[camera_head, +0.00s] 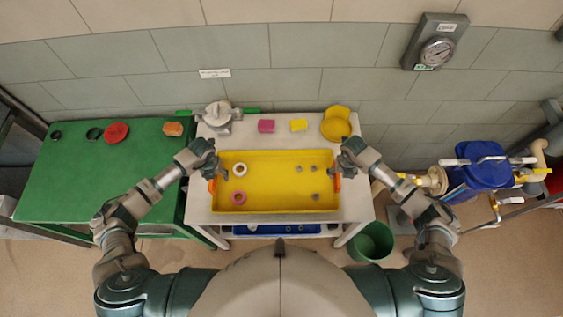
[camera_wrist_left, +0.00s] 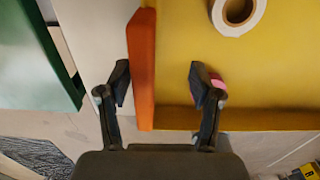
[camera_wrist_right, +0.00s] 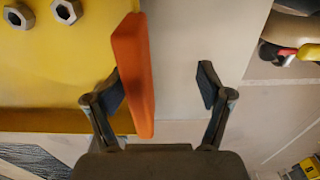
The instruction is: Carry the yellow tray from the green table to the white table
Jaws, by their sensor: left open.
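The yellow tray (camera_head: 275,180) lies on the white table (camera_head: 358,205), level as far as I can see. It holds a white ring (camera_head: 240,169), a pink ring (camera_head: 238,198) and several grey nuts (camera_head: 314,196). My left gripper (camera_head: 213,172) is open at the tray's left orange handle (camera_wrist_left: 141,70), which stands between its fingers, nearer the left finger. My right gripper (camera_head: 338,170) is open at the right orange handle (camera_wrist_right: 134,75), which is between its fingers, close to the left finger. The green table (camera_head: 85,180) stands at the left.
Behind the tray on the white table are a grey metal part (camera_head: 219,117), a magenta block (camera_head: 266,126), a yellow block (camera_head: 298,124) and a yellow bowl (camera_head: 336,124). A green bin (camera_head: 372,241) stands at the front right. Blue valve equipment (camera_head: 483,168) is at the right.

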